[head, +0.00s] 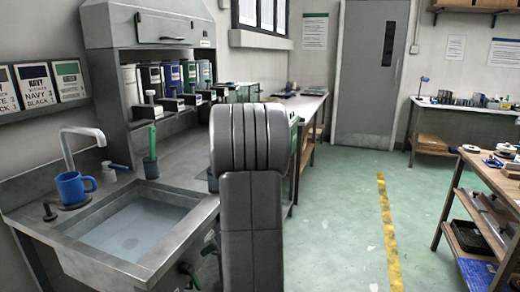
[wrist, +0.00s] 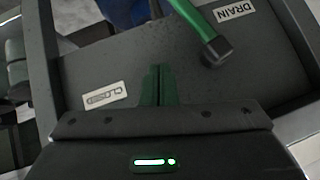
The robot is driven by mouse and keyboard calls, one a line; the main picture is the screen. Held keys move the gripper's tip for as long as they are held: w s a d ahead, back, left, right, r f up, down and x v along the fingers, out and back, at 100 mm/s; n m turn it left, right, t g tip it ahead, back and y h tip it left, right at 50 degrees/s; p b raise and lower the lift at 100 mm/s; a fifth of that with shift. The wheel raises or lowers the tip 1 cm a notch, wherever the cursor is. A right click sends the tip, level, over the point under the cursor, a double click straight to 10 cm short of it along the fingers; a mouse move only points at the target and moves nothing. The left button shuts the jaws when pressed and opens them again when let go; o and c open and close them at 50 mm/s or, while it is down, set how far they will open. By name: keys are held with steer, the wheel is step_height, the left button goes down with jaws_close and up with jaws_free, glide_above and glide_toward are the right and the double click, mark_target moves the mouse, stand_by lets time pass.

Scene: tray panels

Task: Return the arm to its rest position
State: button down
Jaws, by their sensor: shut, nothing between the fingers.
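My gripper (wrist: 158,72) shows in the wrist view with its two dark green fingers together and nothing between them. It is over a dark grey panel (wrist: 130,65). A green lever (wrist: 188,14) with a dark round end is up and to the right of the fingertips, apart from them in the picture.
A metal sink (head: 75,250) holding water is at left, with a tap (head: 85,134) and a blue mug (head: 72,188) on its rim. A bench (head: 485,185) is at right. The green floor (head: 345,220) between is clear, with a yellow line.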

steer(key=d+r+p, duration=0.1)
steer(key=d+r, duration=0.2)
steer(key=r, duration=0.2)
steer(key=s+d+r+t+p, duration=0.1)
steer(key=d+r, duration=0.2)
steer(key=r, duration=0.3)
steer(key=shift+d+n, duration=0.15)
steer(key=shift+n, duration=0.15)
steer(key=shift+s+r+h, duration=0.1)
steer(key=shift+h, duration=0.2)
